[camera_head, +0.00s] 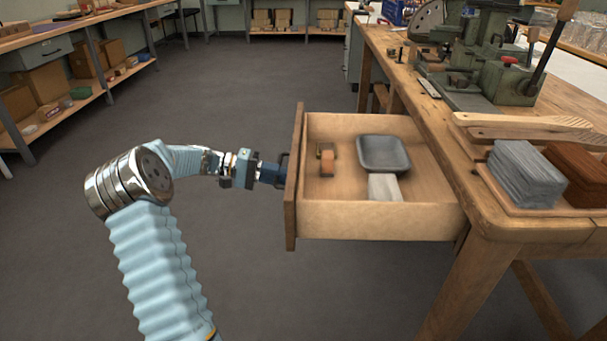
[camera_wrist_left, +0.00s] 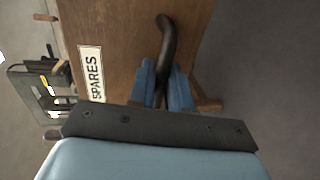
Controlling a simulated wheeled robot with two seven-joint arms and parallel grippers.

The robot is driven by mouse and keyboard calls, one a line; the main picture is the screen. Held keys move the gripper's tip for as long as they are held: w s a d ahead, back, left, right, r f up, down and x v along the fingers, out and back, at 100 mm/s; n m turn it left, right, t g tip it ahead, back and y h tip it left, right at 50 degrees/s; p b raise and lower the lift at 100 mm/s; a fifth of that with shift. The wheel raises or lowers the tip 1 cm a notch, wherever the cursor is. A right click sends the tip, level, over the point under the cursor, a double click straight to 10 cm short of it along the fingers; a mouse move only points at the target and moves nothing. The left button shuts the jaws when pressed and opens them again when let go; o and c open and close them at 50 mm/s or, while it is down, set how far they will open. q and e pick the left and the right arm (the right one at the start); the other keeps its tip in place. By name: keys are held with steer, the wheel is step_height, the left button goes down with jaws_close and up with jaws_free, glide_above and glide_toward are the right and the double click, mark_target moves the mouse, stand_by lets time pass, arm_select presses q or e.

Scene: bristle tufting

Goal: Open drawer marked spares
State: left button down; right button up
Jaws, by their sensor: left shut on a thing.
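The wooden drawer (camera_head: 375,221) is pulled well out to the left from under the workbench. Its front panel also shows in the left wrist view (camera_wrist_left: 125,35), with a white label reading SPARES (camera_wrist_left: 91,74). The dark curved handle (camera_wrist_left: 166,45) is on that front. My left gripper (camera_head: 277,174) is shut on the handle; its blue fingers are on both sides of the handle in the left wrist view (camera_wrist_left: 162,85). Inside the drawer are a grey tray (camera_head: 384,153), a white block (camera_head: 384,187) and a small orange and brass item (camera_head: 327,162). My right gripper is not in view.
The workbench (camera_head: 480,221) carries a green machine (camera_head: 480,55), a stack of grey slabs (camera_head: 523,172) and reddish brown blocks (camera_head: 580,175). Open grey floor (camera_head: 250,90) lies left of the drawer. A shelved bench (camera_head: 80,95) stands at the far left.

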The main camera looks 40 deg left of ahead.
arm_select(q)
steer(key=shift+f+v, duration=0.2)
steer(key=shift+v, duration=0.7)
steer(key=shift+f+v, duration=0.15)
steer(key=shift+v, duration=0.75)
steer(key=shift+a, duration=0.1)
steer(key=c, duration=1.3)
jaws_free()
steer(key=shift+o, duration=0.2)
steer(key=v, duration=1.3)
steer(key=shift+s+a+p, duration=0.25)
steer(key=shift+a+p, duration=0.05)
steer(key=shift+p, duration=0.1)
